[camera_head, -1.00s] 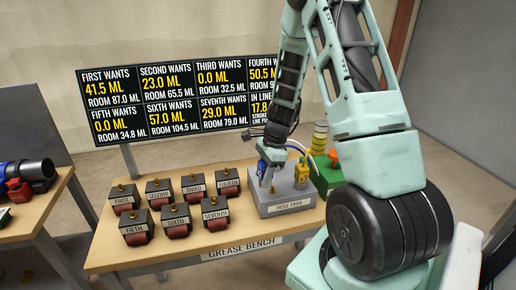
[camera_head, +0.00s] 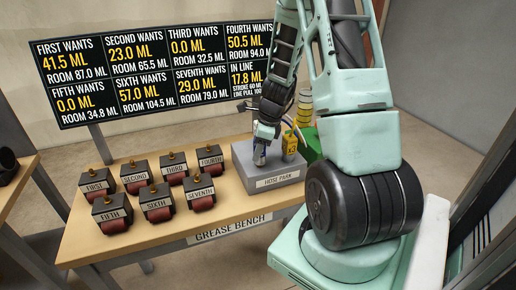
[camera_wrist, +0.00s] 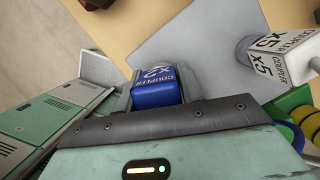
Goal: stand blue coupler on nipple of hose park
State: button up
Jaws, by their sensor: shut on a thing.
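The blue coupler (camera_wrist: 155,88), marked X2, sits between the jaws of my gripper in the wrist view. My gripper (camera_head: 261,150) is shut on it over the left part of the hose park (camera_head: 277,182), a grey block on the bench. In the head view the coupler is mostly covered by the gripper. The nipple under it is hidden, and I cannot tell whether the coupler touches it. The hose park's grey top (camera_wrist: 195,45) fills the upper middle of the wrist view.
Several labelled boxes (camera_head: 157,200) stand on the bench (camera_head: 80,240) to the left. A display board (camera_head: 150,75) stands behind.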

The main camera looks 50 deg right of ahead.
jog(key=shift+f+b, duration=0.3)
jog(key=shift+f, duration=0.55)
jog(key=shift+f, duration=0.15)
jog(key=o, duration=1.1)
jog(key=shift+c, duration=0.2)
jog(key=p+v, duration=0.1)
jog(key=v, duration=1.6)
jog(key=shift+s+r, duration=0.2)
jog(key=shift+d, duration=0.1)
